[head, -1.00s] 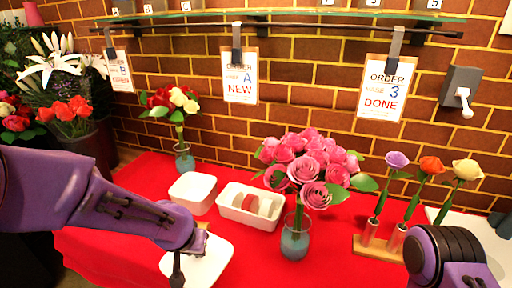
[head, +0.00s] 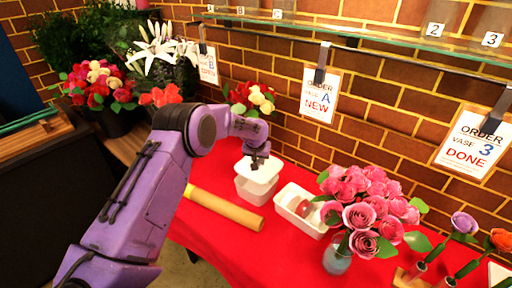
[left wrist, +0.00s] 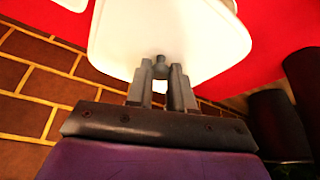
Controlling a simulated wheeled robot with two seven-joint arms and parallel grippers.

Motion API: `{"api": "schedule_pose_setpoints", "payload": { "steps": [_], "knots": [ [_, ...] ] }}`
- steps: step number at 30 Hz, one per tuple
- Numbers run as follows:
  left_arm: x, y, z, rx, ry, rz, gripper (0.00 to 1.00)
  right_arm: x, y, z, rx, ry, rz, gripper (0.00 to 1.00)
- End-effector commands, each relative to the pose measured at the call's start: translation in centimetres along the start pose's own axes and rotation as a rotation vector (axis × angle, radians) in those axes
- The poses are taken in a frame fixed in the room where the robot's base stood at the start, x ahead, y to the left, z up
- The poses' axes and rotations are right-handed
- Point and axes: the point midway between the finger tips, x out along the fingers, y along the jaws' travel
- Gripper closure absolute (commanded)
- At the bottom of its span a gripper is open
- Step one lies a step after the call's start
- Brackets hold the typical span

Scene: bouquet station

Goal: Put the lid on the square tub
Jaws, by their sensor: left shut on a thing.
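The white square lid (head: 262,172) is over the white square tub (head: 253,193) in the head view, roughly level. I cannot tell whether it touches the tub's rim. My left gripper (head: 258,155) comes down from above and is shut on the lid's knob. In the left wrist view, the fingers (left wrist: 161,75) grip the small grey knob, and the lid (left wrist: 205,35) spreads out beyond them. The tub's inside is hidden under the lid. My right gripper is not in view.
A white rectangular tray (head: 299,210) with a reddish thing in it is right of the tub. A vase of pink roses (head: 337,258) stands farther right. A tan roll (head: 225,208) lies left of the tub on the red cloth (head: 215,245). Red and cream flowers (head: 252,97) stand behind.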

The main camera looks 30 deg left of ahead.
Motion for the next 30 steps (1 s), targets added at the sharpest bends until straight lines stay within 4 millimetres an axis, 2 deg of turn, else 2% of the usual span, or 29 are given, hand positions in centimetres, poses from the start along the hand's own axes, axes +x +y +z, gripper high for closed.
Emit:
{"api": "schedule_pose_setpoints", "payload": {
  "steps": [2,5,11,18,21,30],
  "knots": [
    [0.1,-1.0,-0.5,-0.013,0.001,-0.003,1.00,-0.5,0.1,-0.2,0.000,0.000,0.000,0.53],
    [0.5,-1.2,-0.4,-0.015,0.001,-0.005,1.00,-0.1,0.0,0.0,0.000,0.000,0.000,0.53],
    [2.0,-1.3,0.3,-0.015,0.002,-0.004,1.00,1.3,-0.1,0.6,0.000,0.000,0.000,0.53],
    [4.7,-1.3,1.4,-0.016,0.002,-0.005,1.00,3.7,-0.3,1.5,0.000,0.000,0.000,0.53],
    [5.5,-1.3,1.7,-0.015,0.001,-0.005,1.00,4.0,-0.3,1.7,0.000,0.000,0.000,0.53],
    [6.1,-1.2,1.9,-0.014,0.003,-0.004,1.00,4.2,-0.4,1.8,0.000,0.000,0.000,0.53]
  ]
}}
